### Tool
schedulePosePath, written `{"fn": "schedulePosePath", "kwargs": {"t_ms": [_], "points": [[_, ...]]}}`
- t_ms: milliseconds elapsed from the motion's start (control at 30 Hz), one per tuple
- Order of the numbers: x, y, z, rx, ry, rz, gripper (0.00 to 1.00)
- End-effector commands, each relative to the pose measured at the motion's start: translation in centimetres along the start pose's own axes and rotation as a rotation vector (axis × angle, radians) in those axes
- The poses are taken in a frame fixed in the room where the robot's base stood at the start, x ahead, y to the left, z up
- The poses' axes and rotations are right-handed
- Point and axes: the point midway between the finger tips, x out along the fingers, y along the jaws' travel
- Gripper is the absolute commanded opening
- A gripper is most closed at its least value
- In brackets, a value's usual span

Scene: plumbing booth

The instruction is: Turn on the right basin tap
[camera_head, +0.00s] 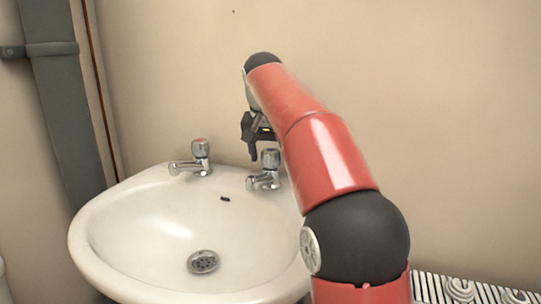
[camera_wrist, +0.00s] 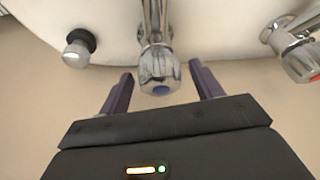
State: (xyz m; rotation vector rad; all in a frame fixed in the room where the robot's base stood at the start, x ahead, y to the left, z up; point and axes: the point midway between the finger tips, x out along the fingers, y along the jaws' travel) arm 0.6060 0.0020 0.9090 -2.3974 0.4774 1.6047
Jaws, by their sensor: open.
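The right basin tap (camera_head: 268,166) is chrome with a faceted knob, on the back right rim of the white basin (camera_head: 90,240). In the wrist view its knob (camera_wrist: 158,68) has a blue cap. My gripper (camera_head: 253,153) is open and points down just above and behind this tap. In the wrist view the two dark fingers of my gripper (camera_wrist: 162,85) stand on either side of the knob, with gaps between them and it. The fingers look empty. The arm hides part of the space right of the tap.
The left tap (camera_head: 199,158) stands on the back left rim; the wrist view shows its red mark (camera_wrist: 314,77) at right. A chrome round knob (camera_wrist: 77,50) sits at left there. The wall (camera_head: 420,120) is close behind. A grey pipe (camera_head: 65,110) runs up the left.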

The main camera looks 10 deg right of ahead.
Motion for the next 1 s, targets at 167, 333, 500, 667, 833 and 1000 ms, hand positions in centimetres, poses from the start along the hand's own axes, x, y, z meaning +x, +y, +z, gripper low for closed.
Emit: {"fn": "schedulePosePath", "kwargs": {"t_ms": [167, 333, 500, 667, 833, 1000], "points": [[0.19, 0.0, -0.03, 0.0, 0.001, -0.001, 0.65], [0.16, 0.0, -0.03, 0.0, 0.001, -0.001, 0.57], [0.15, 0.0, -0.02, 0.0, 0.001, -0.001, 0.35], [0.14, 0.0, -0.02, -0.001, 0.001, -0.001, 0.2], [0.09, 0.04, -0.05, -0.014, 0.002, -0.006, 0.2], [0.0, 0.1, -0.08, -0.066, 0.002, -0.028, 0.2]]}}
